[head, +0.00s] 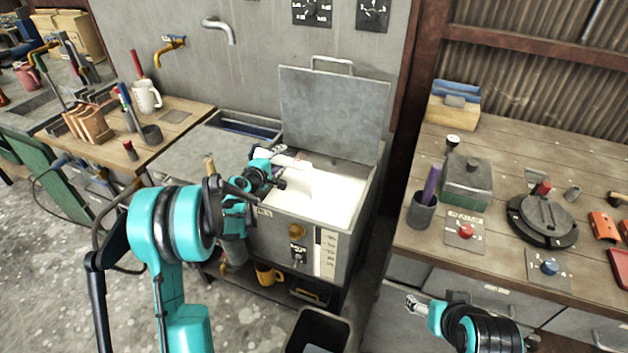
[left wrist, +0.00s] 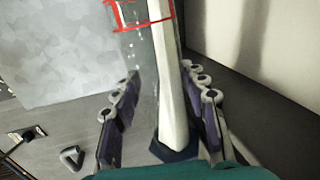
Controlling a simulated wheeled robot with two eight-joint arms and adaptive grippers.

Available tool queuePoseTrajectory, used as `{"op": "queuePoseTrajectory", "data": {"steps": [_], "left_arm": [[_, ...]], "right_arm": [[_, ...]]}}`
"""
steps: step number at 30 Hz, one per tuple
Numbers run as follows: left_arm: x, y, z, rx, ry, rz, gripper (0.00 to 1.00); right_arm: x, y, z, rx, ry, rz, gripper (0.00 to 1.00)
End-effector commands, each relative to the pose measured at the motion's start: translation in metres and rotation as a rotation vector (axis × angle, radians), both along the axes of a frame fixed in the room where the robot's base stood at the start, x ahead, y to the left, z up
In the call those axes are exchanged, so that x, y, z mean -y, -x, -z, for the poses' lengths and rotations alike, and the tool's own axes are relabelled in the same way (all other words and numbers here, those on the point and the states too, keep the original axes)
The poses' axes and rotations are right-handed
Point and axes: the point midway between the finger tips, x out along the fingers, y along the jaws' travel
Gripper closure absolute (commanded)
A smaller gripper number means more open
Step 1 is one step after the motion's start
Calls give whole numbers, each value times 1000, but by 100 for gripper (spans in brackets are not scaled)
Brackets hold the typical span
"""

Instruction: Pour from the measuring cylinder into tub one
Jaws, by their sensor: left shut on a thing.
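The measuring cylinder (head: 290,160) is pale and lies tilted almost level over an open metal tub (head: 346,172), its mouth end to the right. My left gripper (head: 268,168) is shut on it near its left end. In the left wrist view the cylinder (left wrist: 167,75) looks clear, with a white band inside, red marks and a dark foot; the fingers of my left gripper (left wrist: 163,108) stand on either side. A pale streak hangs below the mouth; it blends with the bright tub inside. I cannot read which tub number this is. My right gripper (head: 418,305) shows small at the lower right.
The tub's raised lid (head: 335,110) stands behind it. A wooden bench (head: 480,185) at right holds a purple-handled tool in a cup (head: 421,212) and a round black device (head: 542,220). A left bench holds a white jug (head: 147,96). A dark bin (head: 318,330) stands in front.

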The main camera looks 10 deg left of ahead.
Motion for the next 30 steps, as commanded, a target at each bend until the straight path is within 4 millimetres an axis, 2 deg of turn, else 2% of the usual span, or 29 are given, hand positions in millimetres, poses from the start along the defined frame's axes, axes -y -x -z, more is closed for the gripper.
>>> {"op": "queuePoseTrajectory", "data": {"steps": [9,18,30], "left_arm": [[0,0,0,1,-4,0,100],[3,0,3,20,-105,0,100],[2,0,3,20,-104,-1,100]], "right_arm": [[0,0,0,0,0,0,30],[0,0,0,0,0,0,30],[0,0,0,0,0,0,30]]}}
